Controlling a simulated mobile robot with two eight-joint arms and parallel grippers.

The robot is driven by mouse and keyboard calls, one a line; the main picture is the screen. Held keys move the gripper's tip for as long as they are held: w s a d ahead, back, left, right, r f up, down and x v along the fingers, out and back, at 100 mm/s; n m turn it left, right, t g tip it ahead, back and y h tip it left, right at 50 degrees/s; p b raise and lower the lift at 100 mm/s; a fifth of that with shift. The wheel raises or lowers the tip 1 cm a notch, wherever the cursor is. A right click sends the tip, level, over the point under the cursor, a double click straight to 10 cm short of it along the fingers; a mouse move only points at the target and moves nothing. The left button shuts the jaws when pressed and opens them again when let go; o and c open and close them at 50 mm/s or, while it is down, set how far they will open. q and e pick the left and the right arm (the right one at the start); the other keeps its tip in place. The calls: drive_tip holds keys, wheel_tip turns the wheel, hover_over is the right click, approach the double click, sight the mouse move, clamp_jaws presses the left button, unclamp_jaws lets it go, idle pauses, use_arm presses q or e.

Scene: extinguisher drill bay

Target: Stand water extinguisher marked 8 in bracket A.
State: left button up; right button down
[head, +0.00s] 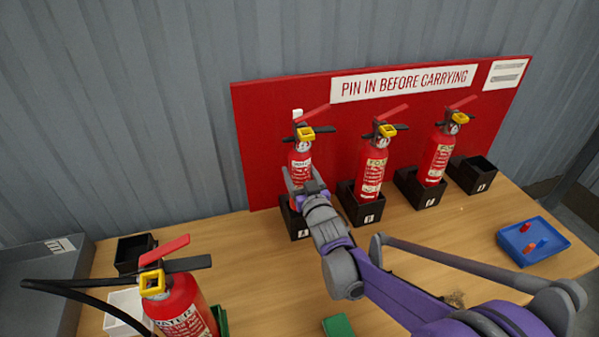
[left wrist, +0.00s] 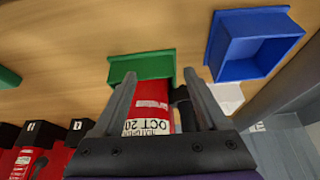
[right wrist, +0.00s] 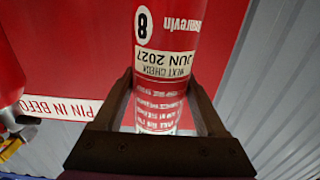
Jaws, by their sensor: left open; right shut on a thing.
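The water extinguisher marked 8 (head: 299,165) is upright over bracket A (head: 296,225) at the left of the red board. Its 8 label shows in the right wrist view (right wrist: 165,60). My right gripper (head: 306,187) is shut on its body. The base is hidden by my gripper, so I cannot tell whether it is seated; it looks slightly higher than its neighbours. My left gripper (left wrist: 155,100) is open, its fingers either side of another red extinguisher (left wrist: 150,105), which stands in a green holder (left wrist: 140,66). That extinguisher is also at the head view's lower left (head: 182,308).
Extinguishers stand in bracket B (head: 360,208) and bracket C (head: 420,190); bracket D (head: 474,176) is empty. A blue tray (head: 533,242) with small red pieces lies at right. A black box (head: 135,250) and white box (head: 122,302) are at left. A blue bin (left wrist: 250,45) shows in the left wrist view.

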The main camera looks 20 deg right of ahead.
sight(300, 187)
use_arm(q)
drive_tip(key=shift+s+f+b, duration=0.15)
drive_tip(key=shift+f+b, duration=1.75)
drive_tip(key=shift+f, duration=0.15)
use_arm(e)
drive_tip(key=shift+f, duration=2.6)
drive_tip(key=shift+c, duration=0.2)
unclamp_jaws()
drive_tip(key=shift+o, duration=0.2)
use_arm(q)
drive_tip(key=shift+r, duration=0.2)
use_arm(e)
drive_tip(key=s, duration=1.1)
drive_tip(key=shift+d, duration=0.15)
